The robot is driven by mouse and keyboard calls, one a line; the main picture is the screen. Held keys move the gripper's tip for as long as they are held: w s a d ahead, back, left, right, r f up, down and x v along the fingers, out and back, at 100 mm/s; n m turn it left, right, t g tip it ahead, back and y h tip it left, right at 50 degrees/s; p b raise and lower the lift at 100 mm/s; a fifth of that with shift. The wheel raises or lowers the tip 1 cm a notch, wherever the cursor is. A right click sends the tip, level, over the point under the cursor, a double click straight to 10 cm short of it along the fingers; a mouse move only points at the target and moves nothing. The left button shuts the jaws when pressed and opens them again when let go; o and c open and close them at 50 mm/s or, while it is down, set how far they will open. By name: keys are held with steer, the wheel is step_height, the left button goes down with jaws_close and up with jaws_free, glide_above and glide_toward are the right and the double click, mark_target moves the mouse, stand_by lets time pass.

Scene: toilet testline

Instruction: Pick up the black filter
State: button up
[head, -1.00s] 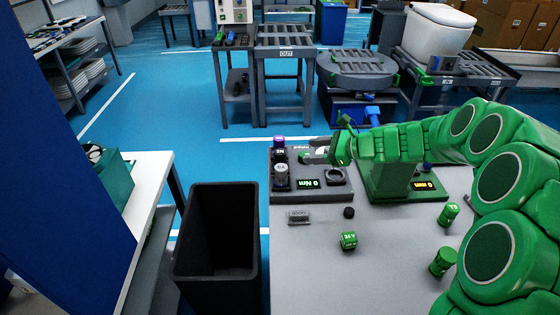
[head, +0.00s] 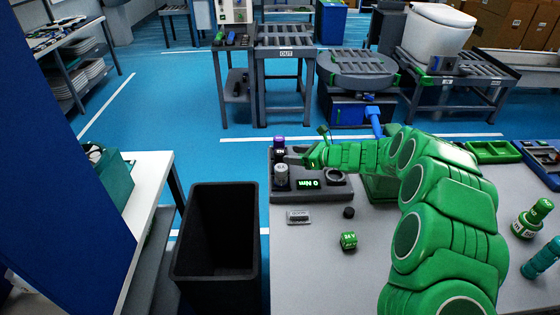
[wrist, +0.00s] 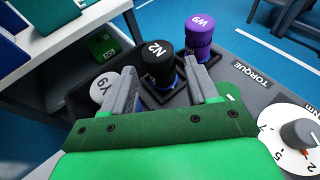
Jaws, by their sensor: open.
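The black filter (wrist: 157,62), a round cap marked N2, stands upright in a square slot of the dark grey tray (wrist: 232,75). In the head view the black filter (head: 279,154) is at the tray's back left, partly hidden. My gripper (wrist: 160,74) is open, with one finger on each side of the filter's near part. I cannot tell whether the fingers touch it. In the head view my gripper (head: 294,155) is at the filter's right side.
A purple filter (wrist: 199,32) marked W9 stands close behind the black one. A white-topped filter (wrist: 104,88) is just left of my left finger. A torque dial (wrist: 303,134) is at the right. A black bin (head: 218,235) stands left of the table.

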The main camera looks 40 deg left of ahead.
mark_target(285, 154)
steer(key=shift+x, duration=2.5)
steer(key=shift+s+r, duration=0.1)
steer(key=shift+s, duration=0.05)
steer(key=c, duration=0.9)
steer(key=shift+o, duration=0.2)
